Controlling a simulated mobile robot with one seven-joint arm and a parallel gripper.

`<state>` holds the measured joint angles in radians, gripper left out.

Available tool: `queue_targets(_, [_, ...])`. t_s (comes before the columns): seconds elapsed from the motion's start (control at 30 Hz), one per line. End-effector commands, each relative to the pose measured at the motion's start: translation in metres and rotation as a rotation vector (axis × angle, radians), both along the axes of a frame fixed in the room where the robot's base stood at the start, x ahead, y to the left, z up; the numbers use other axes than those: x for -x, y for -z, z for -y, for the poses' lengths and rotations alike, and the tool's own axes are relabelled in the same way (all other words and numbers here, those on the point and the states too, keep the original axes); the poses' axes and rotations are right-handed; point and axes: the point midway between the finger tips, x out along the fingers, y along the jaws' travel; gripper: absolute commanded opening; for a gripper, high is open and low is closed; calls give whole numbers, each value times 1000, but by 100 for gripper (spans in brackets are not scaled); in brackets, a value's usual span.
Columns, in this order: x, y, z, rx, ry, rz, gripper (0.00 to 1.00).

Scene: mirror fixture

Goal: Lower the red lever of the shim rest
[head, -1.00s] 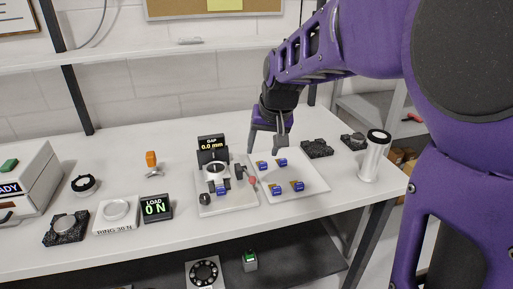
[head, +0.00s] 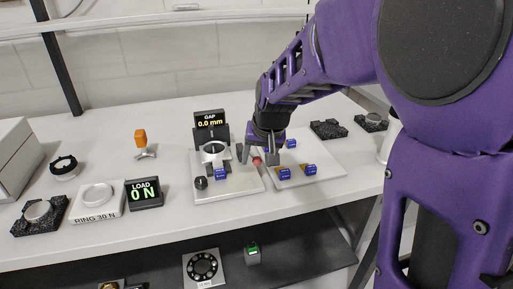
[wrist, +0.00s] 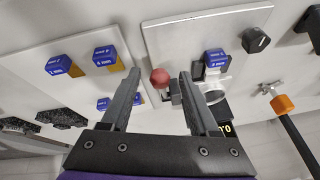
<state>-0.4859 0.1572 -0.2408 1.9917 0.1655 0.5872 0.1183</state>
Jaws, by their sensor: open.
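The shim rest fixture stands on a pale base plate (head: 236,186), below a display (head: 210,121) reading GAP 0.0 mm. Its red lever knob (head: 257,161) is at the plate's right side, partly hidden by my gripper. In the wrist view the red knob (wrist: 160,77) appears between my two fingertips. My gripper (head: 265,158) is open, pointing down beside the lever; I cannot tell whether a finger touches the knob. A blue labelled block (head: 221,174) sits at the fixture; it also shows in the wrist view (wrist: 215,57).
A white tray (head: 313,187) with several blue-labelled shims lies right of the fixture. A LOAD display (head: 144,193) reading 0 N, a 30 N ring block (head: 97,204) and an orange-handled tool (head: 140,138) are to the left. A black knob (head: 201,183) is at the plate's front.

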Motion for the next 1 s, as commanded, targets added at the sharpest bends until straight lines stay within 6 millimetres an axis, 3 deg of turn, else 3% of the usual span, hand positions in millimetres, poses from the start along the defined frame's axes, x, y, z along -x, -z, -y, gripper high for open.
queue_targets(0.1, [1,11,-1,0,0,-1,61])
queue_targets(0.47, [2,12,-1,0,0,0,61])
queue_targets(0.8, [2,12,-1,0,0,0,2])
queue_targets(1.0, [1,12,-1,0,-1,0,0])
